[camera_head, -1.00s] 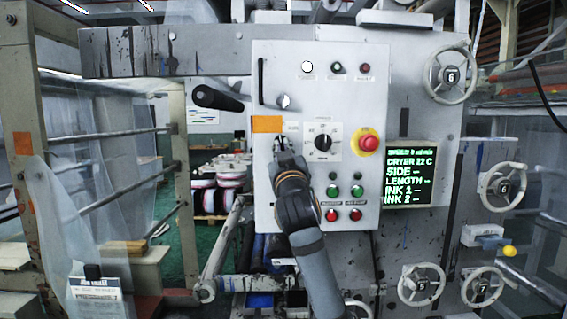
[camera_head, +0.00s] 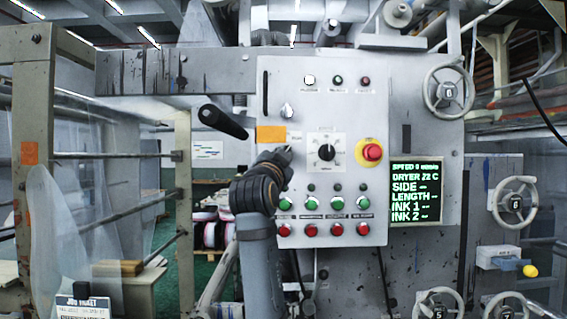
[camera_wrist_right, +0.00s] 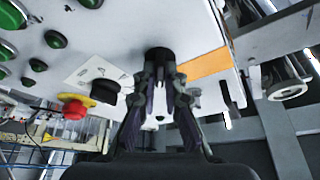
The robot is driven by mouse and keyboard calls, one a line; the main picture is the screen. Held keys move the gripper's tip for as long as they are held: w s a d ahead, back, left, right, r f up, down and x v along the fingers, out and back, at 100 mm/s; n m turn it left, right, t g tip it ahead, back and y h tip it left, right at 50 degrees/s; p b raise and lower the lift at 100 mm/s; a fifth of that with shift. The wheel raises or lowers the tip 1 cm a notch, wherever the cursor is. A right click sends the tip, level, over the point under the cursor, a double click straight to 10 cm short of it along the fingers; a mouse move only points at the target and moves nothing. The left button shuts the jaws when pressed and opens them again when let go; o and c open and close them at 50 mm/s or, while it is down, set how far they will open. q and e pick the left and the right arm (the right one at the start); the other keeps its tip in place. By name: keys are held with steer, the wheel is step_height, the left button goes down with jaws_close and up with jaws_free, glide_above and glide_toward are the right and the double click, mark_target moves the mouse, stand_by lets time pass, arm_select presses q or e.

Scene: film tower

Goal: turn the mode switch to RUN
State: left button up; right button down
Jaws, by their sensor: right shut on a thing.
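A pale control panel (camera_head: 340,105) stands in front of me. My right gripper (camera_head: 286,152) is at its left side, just below an orange label (camera_head: 271,135). In the right wrist view its two fingers (camera_wrist_right: 158,90) close around a black knob (camera_wrist_right: 158,54), which appears to be the mode switch. In the head view the gripper hides this knob, so its setting cannot be read. A separate round black dial (camera_head: 326,152) on a white scale plate is to the right. My left gripper is out of view.
A red emergency button (camera_head: 372,152) on yellow is right of the dial. Green and red buttons (camera_head: 311,229) fill the lower panel. A black lever (camera_head: 222,121) juts out at the left. A screen (camera_head: 415,190) shows green text. Handwheels (camera_head: 448,92) stand at the right.

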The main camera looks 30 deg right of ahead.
steer(key=shift+m+g, duration=0.3)
steer(key=shift+m, duration=0.5)
steer(key=shift+r, duration=0.1)
steer(key=c, duration=1.4)
jaws_free()
steer(key=shift+c, duration=0.2)
steer(key=v, duration=0.7)
steer(key=shift+a, duration=0.3)
